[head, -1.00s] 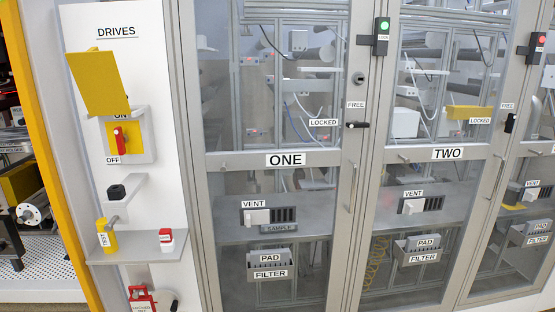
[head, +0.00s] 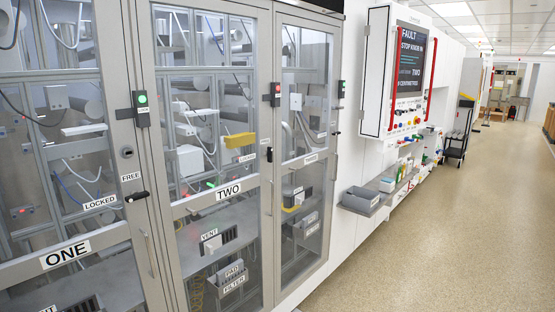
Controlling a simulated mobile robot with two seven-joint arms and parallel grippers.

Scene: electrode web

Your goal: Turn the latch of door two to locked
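Door two (head: 228,192) is the middle glazed door with a grey frame and a TWO sign. Its latch (head: 269,154) is a small black handle on the right side of the frame. The latch looks upright, just below the FREE label (head: 265,141). The LOCKED label (head: 247,157) is to its left, seen at a slant. A lamp box with a red light (head: 277,88) sits above the latch. Neither of my grippers is in view.
Door one's latch (head: 137,197) lies level beside its LOCKED label, under a green lamp (head: 141,98). A third glazed door (head: 304,150) is to the right. Beyond it are a control panel (head: 408,65) and a grey bin (head: 362,201) on the wall. The floor (head: 440,240) at right is clear.

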